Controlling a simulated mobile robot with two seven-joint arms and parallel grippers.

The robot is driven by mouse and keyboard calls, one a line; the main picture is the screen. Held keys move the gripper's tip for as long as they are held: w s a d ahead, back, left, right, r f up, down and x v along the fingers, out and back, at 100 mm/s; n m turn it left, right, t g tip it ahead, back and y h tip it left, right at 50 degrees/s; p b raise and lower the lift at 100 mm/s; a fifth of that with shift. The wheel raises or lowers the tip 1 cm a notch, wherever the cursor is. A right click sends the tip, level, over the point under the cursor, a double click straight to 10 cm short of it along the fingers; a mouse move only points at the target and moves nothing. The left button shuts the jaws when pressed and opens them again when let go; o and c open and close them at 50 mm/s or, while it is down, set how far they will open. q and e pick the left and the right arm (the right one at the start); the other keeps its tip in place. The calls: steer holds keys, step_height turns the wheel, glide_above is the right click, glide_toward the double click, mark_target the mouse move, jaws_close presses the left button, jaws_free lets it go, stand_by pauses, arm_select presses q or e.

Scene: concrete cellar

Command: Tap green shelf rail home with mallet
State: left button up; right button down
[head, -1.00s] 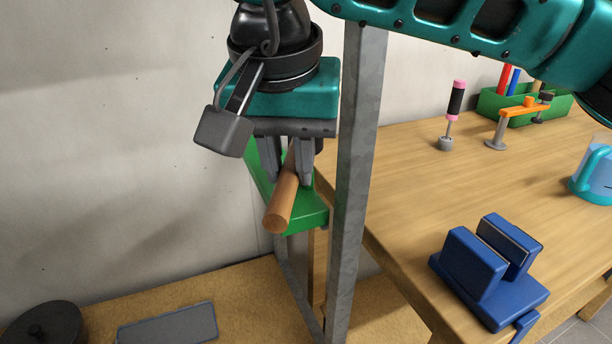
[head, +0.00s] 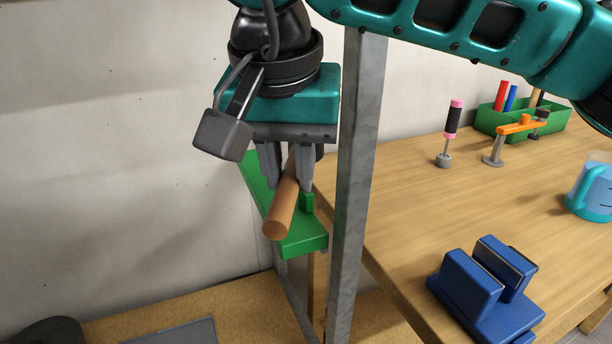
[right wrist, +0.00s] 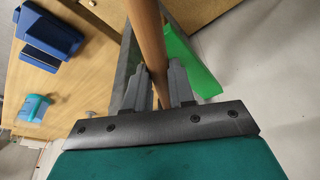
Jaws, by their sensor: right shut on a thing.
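My right gripper (head: 288,187) points down and is shut on a round brown wooden handle (head: 281,210), taken to be the mallet's. The handle slants toward the viewer, and its near end is free. It also runs between the fingers in the right wrist view (right wrist: 151,40). The mallet's head cannot be made out clearly. The green shelf rail (head: 305,243) lies behind and below the handle, beside the grey metal upright (head: 355,180). It also shows in the right wrist view (right wrist: 190,62). I cannot tell whether handle and rail touch. My left gripper is out of view.
The wooden workbench (head: 420,220) stands right of the upright, bearing a blue vise-like block (head: 485,290), a pink-and-black tool (head: 452,125), an orange clamp (head: 515,127), a green bin (head: 550,122) and a teal-handled jug (head: 592,190). A grey plate (head: 170,333) lies at lower left.

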steer(key=shift+r, duration=0.25)
stand_by(0.3)
step_height(320, 180, up, 5)
steer(key=p, duration=0.4)
stand_by(0.6)
